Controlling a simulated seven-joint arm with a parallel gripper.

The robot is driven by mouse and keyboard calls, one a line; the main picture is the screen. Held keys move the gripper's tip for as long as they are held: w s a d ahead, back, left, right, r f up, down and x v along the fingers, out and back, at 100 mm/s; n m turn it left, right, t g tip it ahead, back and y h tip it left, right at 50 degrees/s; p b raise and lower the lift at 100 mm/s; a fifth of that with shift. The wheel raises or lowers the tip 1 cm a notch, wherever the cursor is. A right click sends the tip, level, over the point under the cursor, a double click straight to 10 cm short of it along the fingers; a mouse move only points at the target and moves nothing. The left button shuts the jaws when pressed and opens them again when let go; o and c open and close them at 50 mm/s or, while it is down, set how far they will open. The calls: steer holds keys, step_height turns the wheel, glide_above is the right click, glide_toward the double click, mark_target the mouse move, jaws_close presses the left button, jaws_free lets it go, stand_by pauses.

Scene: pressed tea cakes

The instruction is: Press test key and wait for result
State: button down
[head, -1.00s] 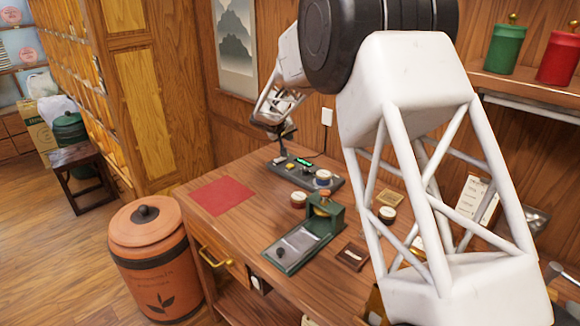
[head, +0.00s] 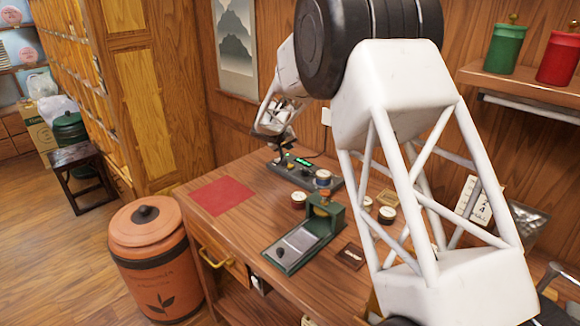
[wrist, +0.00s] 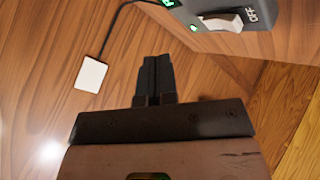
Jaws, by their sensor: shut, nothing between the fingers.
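My gripper (head: 282,157) is over the left end of the device. In the wrist view my gripper (wrist: 157,62) is shut and empty. That view also shows one end of the device (wrist: 262,42), with a white rocker switch marked OFF (wrist: 220,22) and green lights. I cannot tell which key is the test key or whether my fingertips touch one.
A white wall plate (wrist: 91,74) has a black cable. A clay jar (head: 150,265) stands left of the table. The table around the mat is clear.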

steer(key=shift+f, duration=2.45)
steer(key=shift+f, duration=0.9)
stand_by(1.3)
steer(key=shift+r, duration=0.85)
steer(key=shift+r, duration=0.1)
stand_by(0.3)
steer(key=shift+r, duration=2.4)
